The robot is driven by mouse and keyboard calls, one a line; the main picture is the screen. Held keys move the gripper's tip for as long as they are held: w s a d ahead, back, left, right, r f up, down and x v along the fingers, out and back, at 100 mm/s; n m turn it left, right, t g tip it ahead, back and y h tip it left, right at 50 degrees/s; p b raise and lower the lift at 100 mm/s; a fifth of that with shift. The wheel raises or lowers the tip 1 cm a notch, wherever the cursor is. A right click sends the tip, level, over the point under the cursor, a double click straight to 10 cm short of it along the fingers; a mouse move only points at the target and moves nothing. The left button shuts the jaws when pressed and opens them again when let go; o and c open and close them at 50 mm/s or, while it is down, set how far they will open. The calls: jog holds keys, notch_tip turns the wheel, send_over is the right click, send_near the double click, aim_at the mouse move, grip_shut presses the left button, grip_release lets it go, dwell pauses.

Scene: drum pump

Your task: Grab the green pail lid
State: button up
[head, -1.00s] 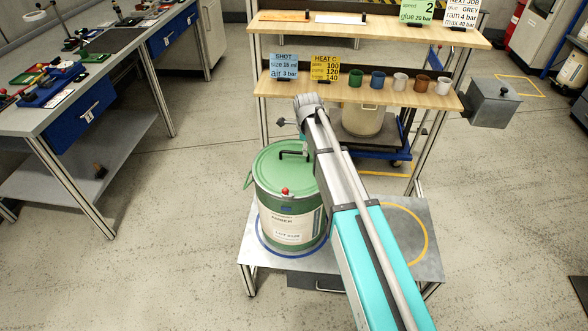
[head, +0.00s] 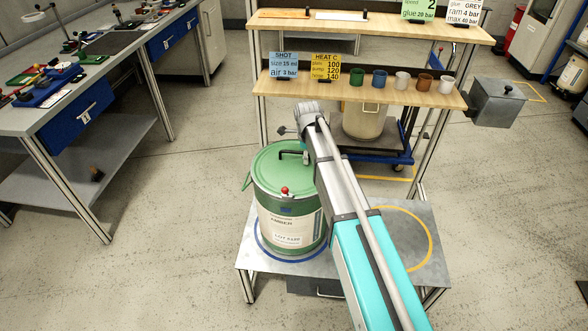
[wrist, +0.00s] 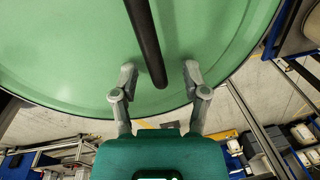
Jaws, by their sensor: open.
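The green pail lid (head: 272,165) sits on a green and cream pail (head: 287,222), which stands upright in a blue ring on a low metal table. The lid has a black bar handle (head: 291,153) and a small red knob (head: 285,190). In the wrist view the green lid (wrist: 70,60) fills the upper part, and the dark handle (wrist: 146,40) reaches down between the fingertips. My gripper (wrist: 158,78) is open, with one finger on each side of the handle's end and a gap on both sides.
A wooden shelf (head: 390,91) with signs and several coloured cups stands behind the pail. The low table (head: 388,275) has an empty yellow ring on its right, partly behind my arm. A workbench (head: 45,115) with drawers stands at the left, with open floor between.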

jog(key=shift+c, duration=0.3)
grip_shut()
jog(key=shift+r, duration=0.25)
dwell(0.4)
notch_tip(320, 180, up, 2)
jog(key=p, duration=0.2)
jog(key=shift+p, duration=0.3)
jog(key=s+d+r+p, duration=0.6)
jog(key=s+r+p, duration=0.4)
jog(key=s, duration=0.2)
jog(key=shift+s+r, duration=0.25)
jog(key=shift+d, duration=0.1)
